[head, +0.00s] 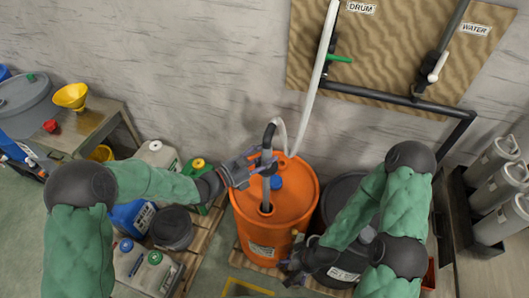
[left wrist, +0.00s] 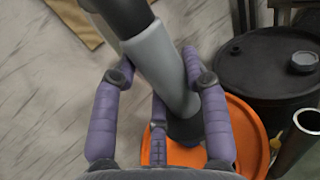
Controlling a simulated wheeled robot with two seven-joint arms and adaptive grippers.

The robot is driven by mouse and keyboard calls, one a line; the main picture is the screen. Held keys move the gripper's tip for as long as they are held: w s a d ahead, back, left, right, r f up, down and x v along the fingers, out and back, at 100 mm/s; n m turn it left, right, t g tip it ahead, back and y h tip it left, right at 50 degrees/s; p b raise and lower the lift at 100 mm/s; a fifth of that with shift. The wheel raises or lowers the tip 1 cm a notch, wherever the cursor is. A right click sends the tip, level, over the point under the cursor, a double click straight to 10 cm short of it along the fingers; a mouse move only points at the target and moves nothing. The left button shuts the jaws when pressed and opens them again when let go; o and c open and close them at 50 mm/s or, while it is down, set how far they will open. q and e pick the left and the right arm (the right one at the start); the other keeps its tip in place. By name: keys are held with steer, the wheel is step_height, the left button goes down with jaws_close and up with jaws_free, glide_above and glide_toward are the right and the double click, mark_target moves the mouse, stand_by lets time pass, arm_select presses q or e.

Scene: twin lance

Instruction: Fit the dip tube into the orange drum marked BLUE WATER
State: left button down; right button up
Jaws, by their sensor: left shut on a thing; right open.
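The dip tube (head: 266,187) is a grey pipe with a black elbow on top and a white hose running up from it. My left gripper (head: 262,165) is shut around its upper part, above the orange drum (head: 302,200). The tube stands nearly upright. Its lower end meets the lid at a dark opening; I cannot tell how deep it sits. The drum's front label is too small to read. In the left wrist view the fingers flank the grey tube (left wrist: 160,60), with the orange lid (left wrist: 248,130) below. My right gripper (head: 292,266) is open, low by the drum's front right side.
A blue cap (head: 277,182) sits on the orange lid. A black drum (head: 338,196) stands close on the right, partly behind my right arm. Several jugs (head: 130,256) crowd the left. A board (head: 400,45) with pipes hangs on the wall. Grey cylinders (head: 492,160) stand far right.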

arm_select(q)
steer(key=b, duration=1.3)
glide_above(264, 199)
steer(key=w, duration=0.2)
steer(key=shift+s+d+f, duration=0.1)
steer(key=shift+s+f, duration=0.05)
steer(key=shift+f, duration=4.65)
steer(key=shift+s+f, duration=0.1)
steer(key=shift+f, duration=4.8)
steer(key=shift+f+b, duration=1.05)
steer(key=shift+f, duration=0.75)
steer(key=shift+p, duration=0.5)
steer(key=shift+f+b, duration=1.55)
steer(key=shift+f, duration=0.75)
steer(key=c, duration=0.6)
jaws_free()
